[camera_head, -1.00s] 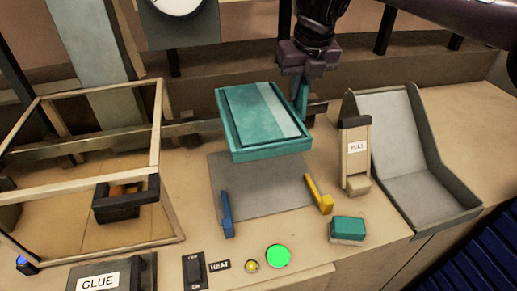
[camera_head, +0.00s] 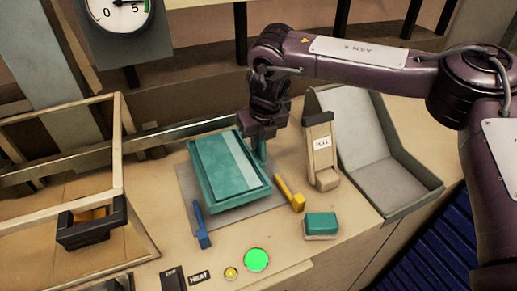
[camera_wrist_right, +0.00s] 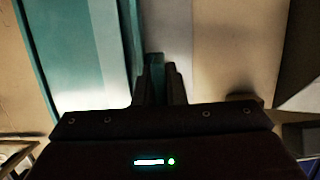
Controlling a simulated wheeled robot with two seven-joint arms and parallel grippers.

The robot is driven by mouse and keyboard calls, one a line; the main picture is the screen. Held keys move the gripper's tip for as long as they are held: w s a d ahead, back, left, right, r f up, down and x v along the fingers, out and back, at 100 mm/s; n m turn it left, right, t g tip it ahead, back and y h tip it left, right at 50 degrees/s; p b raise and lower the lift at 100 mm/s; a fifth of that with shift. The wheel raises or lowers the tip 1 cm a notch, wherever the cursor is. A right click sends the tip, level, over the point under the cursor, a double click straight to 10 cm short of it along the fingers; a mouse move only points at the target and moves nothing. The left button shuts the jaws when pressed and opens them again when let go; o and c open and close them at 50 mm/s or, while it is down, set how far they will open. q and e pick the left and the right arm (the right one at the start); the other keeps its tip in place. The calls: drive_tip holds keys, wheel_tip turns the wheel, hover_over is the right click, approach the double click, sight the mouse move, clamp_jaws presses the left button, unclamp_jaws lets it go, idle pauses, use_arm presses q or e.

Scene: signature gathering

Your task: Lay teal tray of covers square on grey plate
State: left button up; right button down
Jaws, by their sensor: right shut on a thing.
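The teal tray (camera_head: 238,199) lies over the grey plate (camera_head: 186,181) in the head view, with a teal cover and a paler strip inside it. Grey plate shows along the tray's left, front and right sides. I cannot tell whether the tray touches the plate or hovers just above it. My right gripper (camera_head: 260,155) is at the tray's back right side, and in the right wrist view its fingers (camera_wrist_right: 158,85) are shut on the tray's rim. A blue stop (camera_head: 201,226) stands at the plate's front left and a yellow stop (camera_head: 291,194) at its front right. My left gripper is not in view.
A wooden frame (camera_head: 120,170) stands at the left. A wooden block marked PULL (camera_head: 320,150) and a grey chute (camera_head: 385,165) stand at the right. A teal-topped block (camera_head: 321,226), a green button (camera_head: 256,260) and a HEAT label (camera_head: 199,278) are in front.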

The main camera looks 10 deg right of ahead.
sight(259, 152)
wheel_tip(259, 152, down, 4)
drive_tip(key=shift+f+p, duration=0.2)
drive_tip(key=shift+p, duration=0.4)
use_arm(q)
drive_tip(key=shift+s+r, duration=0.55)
use_arm(e)
drive_tip(key=c, duration=1.5)
unclamp_jaws()
drive_tip(key=shift+f, duration=0.1)
use_arm(q)
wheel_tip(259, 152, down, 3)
drive_tip(key=b, duration=0.3)
use_arm(e)
drive_tip(key=v, duration=1.2)
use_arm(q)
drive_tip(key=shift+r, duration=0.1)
use_arm(e)
drive_tip(key=shift+r, duration=0.2)
